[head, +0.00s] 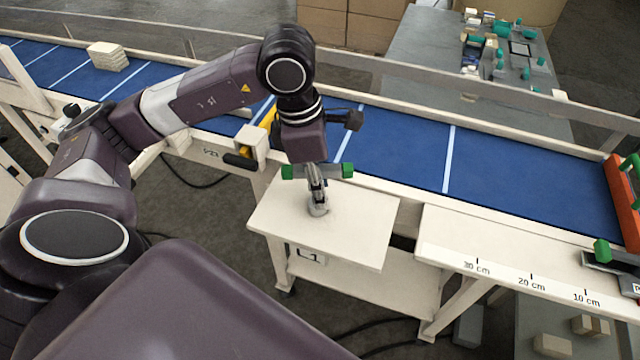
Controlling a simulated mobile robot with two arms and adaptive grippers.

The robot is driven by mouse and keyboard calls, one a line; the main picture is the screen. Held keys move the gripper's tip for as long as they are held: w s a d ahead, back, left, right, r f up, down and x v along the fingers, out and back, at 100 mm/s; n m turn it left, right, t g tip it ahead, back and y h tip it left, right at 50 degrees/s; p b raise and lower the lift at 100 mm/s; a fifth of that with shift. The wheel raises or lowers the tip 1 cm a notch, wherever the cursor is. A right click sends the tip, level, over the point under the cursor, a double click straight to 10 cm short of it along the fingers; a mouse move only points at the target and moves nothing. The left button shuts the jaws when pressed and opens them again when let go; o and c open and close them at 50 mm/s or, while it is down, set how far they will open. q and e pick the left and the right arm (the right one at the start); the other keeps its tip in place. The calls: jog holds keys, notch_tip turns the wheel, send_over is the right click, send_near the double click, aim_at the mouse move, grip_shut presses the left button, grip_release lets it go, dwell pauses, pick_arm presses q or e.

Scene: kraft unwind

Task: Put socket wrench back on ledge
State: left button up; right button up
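The socket wrench (347,170) looks like a T-handle with green grips at both ends of its crossbar and a silver socket at the bottom. It is roughly upright over the small white ledge (360,235), which has an "L1" label on its front. The socket's lower end is at the ledge top; I cannot tell if it touches. My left gripper (316,184) comes down from above and appears shut on the wrench around the shaft below the crossbar. The gripper hides part of the shaft and crossbar.
A blue conveyor (400,150) with a white rail runs behind the ledge. A white board marked in centimetres (510,265) lies to the right, beside an orange frame (622,200). Most of the ledge top is bare.

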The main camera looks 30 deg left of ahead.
pick_arm(q)
jog(key=r, duration=0.3)
jog(key=a+r, duration=0.1)
jog(key=r, duration=0.3)
jog(key=r+b, duration=0.1)
jog(key=r, duration=0.3)
jog(key=shift+s+a, duration=0.2)
jog(key=shift+s, duration=0.2)
jog(key=shift+s+r, duration=0.15)
jog(key=shift+r, duration=0.3)
